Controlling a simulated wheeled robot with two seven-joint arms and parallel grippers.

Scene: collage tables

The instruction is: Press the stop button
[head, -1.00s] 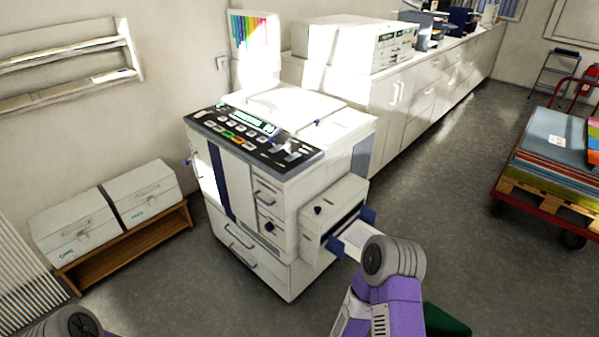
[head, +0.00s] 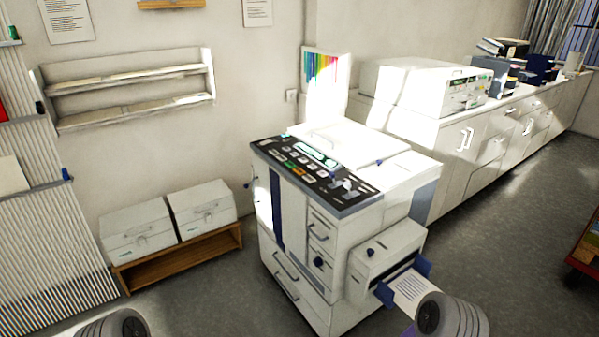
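The white copier-like machine (head: 330,200) stands in the middle of the view. Its dark control panel (head: 315,172) slopes along the top front edge, with a lit display (head: 316,157) and rows of small buttons. A green button (head: 289,166) and an orange button (head: 299,172) sit side by side in the front row. Labels are too small to read, so I cannot tell which button is stop. A printed sheet lies in the output tray (head: 410,285) at the right side. Only grey rounded parts of my arms show at the bottom edge; neither gripper is in view.
White storage boxes (head: 137,222) stand on a low wooden bench (head: 185,262) left of the machine. A long white cabinet (head: 480,150) runs along the back right. A red cart (head: 583,255) is at the right edge. Grey floor (head: 500,230) is clear on the right.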

